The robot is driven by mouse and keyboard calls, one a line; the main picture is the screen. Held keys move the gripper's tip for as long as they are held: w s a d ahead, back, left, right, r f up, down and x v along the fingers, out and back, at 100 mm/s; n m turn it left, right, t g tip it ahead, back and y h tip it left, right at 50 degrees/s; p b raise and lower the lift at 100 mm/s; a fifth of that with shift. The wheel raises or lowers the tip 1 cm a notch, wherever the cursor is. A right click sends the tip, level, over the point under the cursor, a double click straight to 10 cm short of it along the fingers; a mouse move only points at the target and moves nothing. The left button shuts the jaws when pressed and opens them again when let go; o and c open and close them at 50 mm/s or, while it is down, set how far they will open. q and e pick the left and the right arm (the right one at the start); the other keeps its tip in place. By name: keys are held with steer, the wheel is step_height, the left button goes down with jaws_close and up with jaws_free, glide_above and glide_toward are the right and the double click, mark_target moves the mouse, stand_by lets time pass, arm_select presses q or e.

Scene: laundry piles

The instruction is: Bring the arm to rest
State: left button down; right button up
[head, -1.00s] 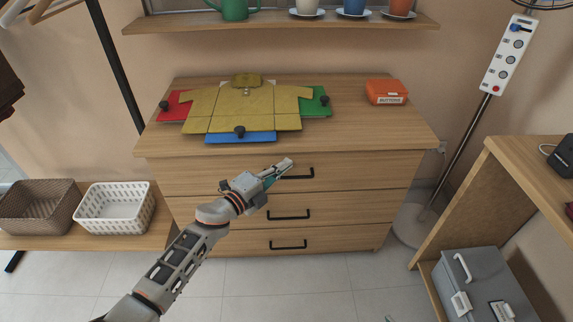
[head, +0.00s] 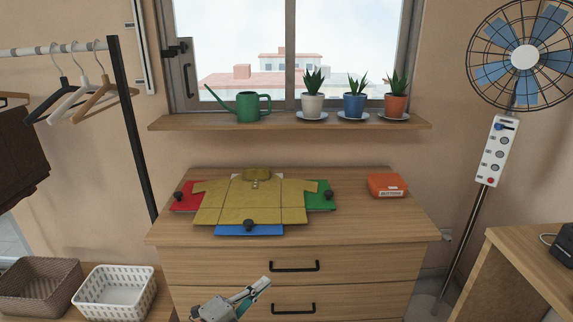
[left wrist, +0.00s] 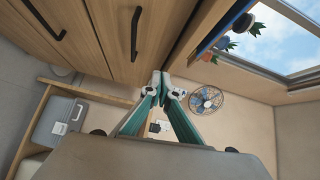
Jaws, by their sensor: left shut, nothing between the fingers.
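My left gripper (head: 262,286) is low in the head view, in front of the dresser's drawers. It is shut and empty. In the left wrist view its two teal-sided fingers (left wrist: 163,88) meet at the tips, with the drawer fronts beside them. Only the gripper and a bit of wrist show in the head view; the rest of the left arm is below the frame. My right gripper is not in view.
The wooden dresser (head: 394,228) carries a folding board with a yellow shirt (head: 250,203) and an orange box (head: 387,185). Two baskets, brown (head: 40,288) and white (head: 115,290), stand at left. A fan (head: 523,57) and a desk (head: 530,250) are at right.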

arm_select(q)
steer(key=s+a+f+n+g+y+p, duration=0.1)
steer(key=s+a+f+n+y+p, duration=0.1)
steer(key=s+n, duration=0.4)
steer(key=s+a+f+n+g+y+p, duration=0.1)
steer(key=s+a+f+n+y+p, duration=0.2)
steer(key=s, duration=1.3)
steer(key=s+a+f+n+g+y+p, duration=0.1)
steer(key=s+a+f+n+y+p, duration=0.1)
steer(key=s+a+n, duration=0.5)
steer(key=s+n+y+p, duration=0.1)
steer(key=s+n+y, duration=0.1)
steer(key=s+n, duration=0.2)
steer(key=shift+s+a+f+p, duration=0.35)
steer(key=shift+s, duration=0.2)
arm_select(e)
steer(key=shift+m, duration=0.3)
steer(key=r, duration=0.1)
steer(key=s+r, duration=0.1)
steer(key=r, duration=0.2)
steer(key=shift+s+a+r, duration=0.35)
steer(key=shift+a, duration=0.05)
